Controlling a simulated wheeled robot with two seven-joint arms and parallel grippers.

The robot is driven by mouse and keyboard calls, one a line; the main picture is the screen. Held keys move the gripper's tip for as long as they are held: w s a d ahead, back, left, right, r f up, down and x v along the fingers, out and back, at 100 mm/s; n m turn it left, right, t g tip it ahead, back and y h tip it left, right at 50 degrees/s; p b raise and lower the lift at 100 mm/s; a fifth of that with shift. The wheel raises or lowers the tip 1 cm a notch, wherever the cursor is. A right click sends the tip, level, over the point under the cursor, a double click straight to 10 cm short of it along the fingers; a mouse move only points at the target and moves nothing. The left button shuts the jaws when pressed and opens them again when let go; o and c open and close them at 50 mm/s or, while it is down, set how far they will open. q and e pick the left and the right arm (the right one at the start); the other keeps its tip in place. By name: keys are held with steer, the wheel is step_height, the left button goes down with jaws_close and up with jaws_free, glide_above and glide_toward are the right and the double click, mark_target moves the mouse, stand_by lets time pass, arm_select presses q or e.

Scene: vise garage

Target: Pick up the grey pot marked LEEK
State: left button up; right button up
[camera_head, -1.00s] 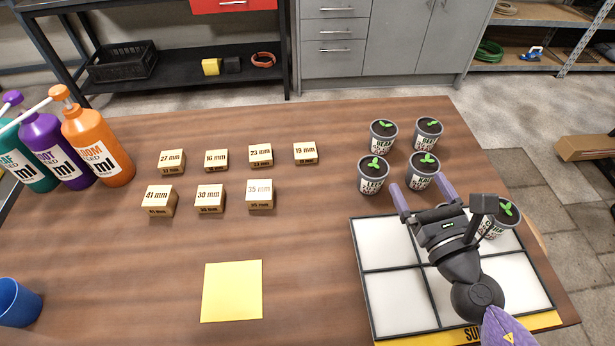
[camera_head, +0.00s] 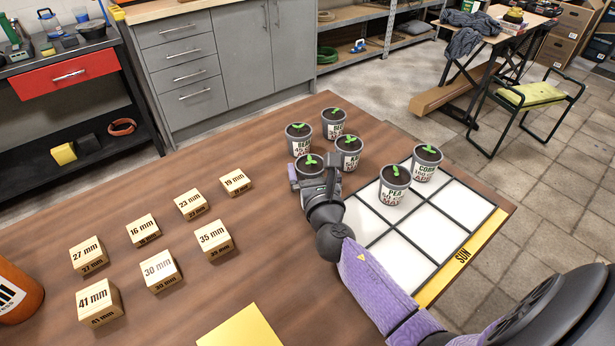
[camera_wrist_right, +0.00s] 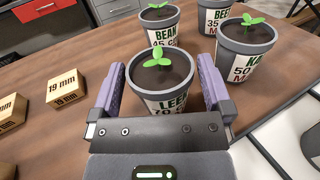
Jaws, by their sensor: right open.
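The grey pot marked LEEK (camera_wrist_right: 162,88), with dark soil and a green sprout, stands upright on the table in the right wrist view. My right gripper (camera_wrist_right: 160,72) is open, with one purple finger on each side of this pot. Whether the fingers touch it, I cannot tell. In the head view the LEEK pot (camera_head: 309,163) is the front-left one of its group, and my right gripper (camera_head: 312,172) partly hides it. My left gripper is not in view.
Close behind stand the BEAN pot (camera_wrist_right: 158,22) and another pot (camera_wrist_right: 245,45) to its right. Wooden blocks, including the 19 mm one (camera_head: 235,182), are left.

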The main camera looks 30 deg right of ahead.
steer(key=shift+x, duration=0.8)
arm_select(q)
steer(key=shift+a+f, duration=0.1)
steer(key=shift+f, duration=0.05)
arm_select(e)
steer(key=shift+c, duration=0.3)
steer(key=c, duration=0.9)
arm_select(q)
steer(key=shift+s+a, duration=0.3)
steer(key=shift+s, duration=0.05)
arm_select(e)
steer(key=shift+c, duration=0.4)
